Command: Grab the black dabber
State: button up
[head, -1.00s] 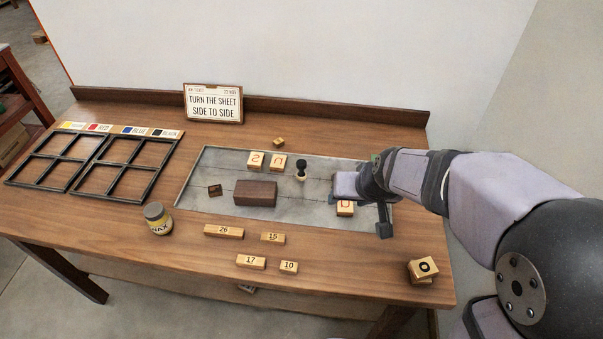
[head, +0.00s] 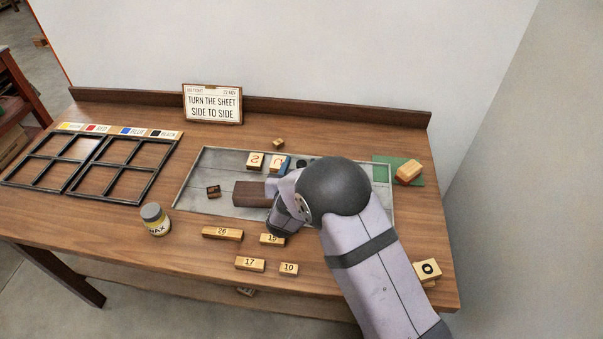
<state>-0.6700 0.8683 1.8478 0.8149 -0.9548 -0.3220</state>
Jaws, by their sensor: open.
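The black dabber (head: 301,163) stands on the grey slab in the middle of the table. Only its dark top shows; my arm covers the rest. My gripper (head: 288,167) is over the slab close beside the dabber, largely hidden behind my own wrist. A bluish finger part shows just left of the dabber's top. The jaws are open, and I cannot tell whether they touch the dabber.
Letter blocks (head: 256,160) and a brown block (head: 250,194) lie left of my gripper on the grey slab (head: 205,170). Numbered blocks (head: 222,233) and a wax jar (head: 155,219) are in front. Black frames (head: 127,167) lie left.

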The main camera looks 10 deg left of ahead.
aim_at(302, 161)
jog(key=shift+f, duration=0.75)
jog(key=shift+p+x, duration=1.25)
jog(key=shift+x, duration=2.35)
jog(key=shift+d, duration=0.1)
jog(key=shift+c, duration=0.4)
jog(key=c, duration=1)
jog(key=shift+c, duration=0.4)
